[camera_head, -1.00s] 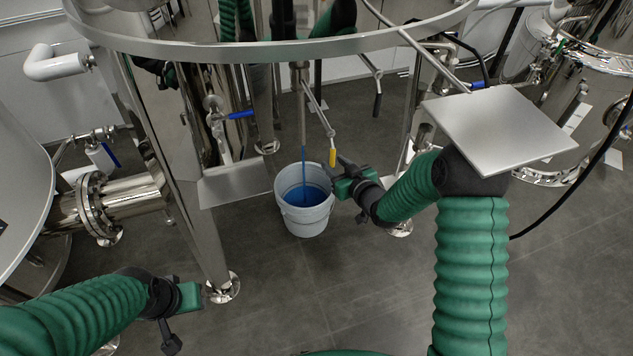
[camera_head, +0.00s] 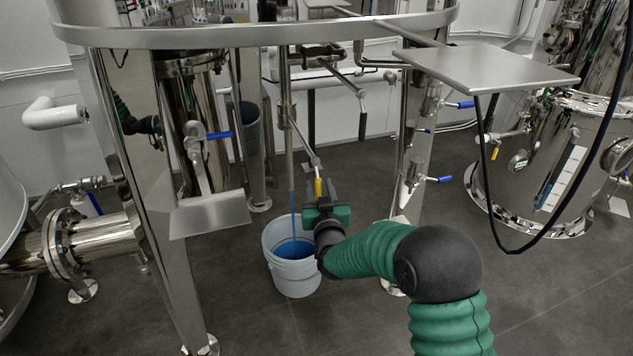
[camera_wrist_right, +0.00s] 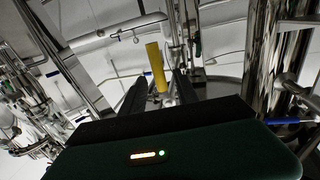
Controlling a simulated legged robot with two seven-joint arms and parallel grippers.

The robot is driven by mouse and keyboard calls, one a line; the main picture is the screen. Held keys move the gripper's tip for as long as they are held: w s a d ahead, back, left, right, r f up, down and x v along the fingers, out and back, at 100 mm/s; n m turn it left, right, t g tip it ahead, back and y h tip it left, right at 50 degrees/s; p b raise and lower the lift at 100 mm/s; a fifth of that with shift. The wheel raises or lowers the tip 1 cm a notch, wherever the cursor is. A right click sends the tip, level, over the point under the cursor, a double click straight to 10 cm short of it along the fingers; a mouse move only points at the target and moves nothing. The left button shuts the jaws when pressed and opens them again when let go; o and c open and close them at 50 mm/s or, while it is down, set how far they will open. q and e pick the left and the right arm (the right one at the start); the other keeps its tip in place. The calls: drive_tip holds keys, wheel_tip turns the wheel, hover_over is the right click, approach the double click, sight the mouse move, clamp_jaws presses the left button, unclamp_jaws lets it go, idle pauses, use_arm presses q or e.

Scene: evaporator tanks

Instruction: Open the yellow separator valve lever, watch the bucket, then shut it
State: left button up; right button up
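The yellow lever handle (camera_head: 318,188) hangs at the end of a metal rod from the valve pipe under the tank. It also shows in the right wrist view (camera_wrist_right: 156,67). A blue stream (camera_head: 293,215) runs from the pipe into the white bucket (camera_head: 294,277), which holds blue liquid. My right gripper (camera_head: 321,200) is at the lever's lower end, just right of the stream. In the right wrist view its two dark fingers (camera_wrist_right: 160,84) stand apart, with the handle's lower end seen in the gap; contact cannot be told. My left gripper is out of view.
A tank leg (camera_head: 165,240) stands left of the bucket, with a slanted metal plate (camera_head: 210,214) on it. A flat metal shelf (camera_head: 485,68) is above my right arm. Blue-handled valves (camera_head: 440,180) are to the right. Grey floor is open in front.

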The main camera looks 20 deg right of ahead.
sight(317, 177)
drive_tip(key=w, duration=0.4)
drive_tip(key=shift+w+d+f+b, duration=0.1)
drive_tip(key=shift+w+d+b, duration=0.2)
drive_tip(key=shift+d, duration=0.1)
drive_tip(key=shift+w+a, duration=0.1)
drive_tip(key=shift+w, duration=0.15)
clamp_jaws()
idle(0.8)
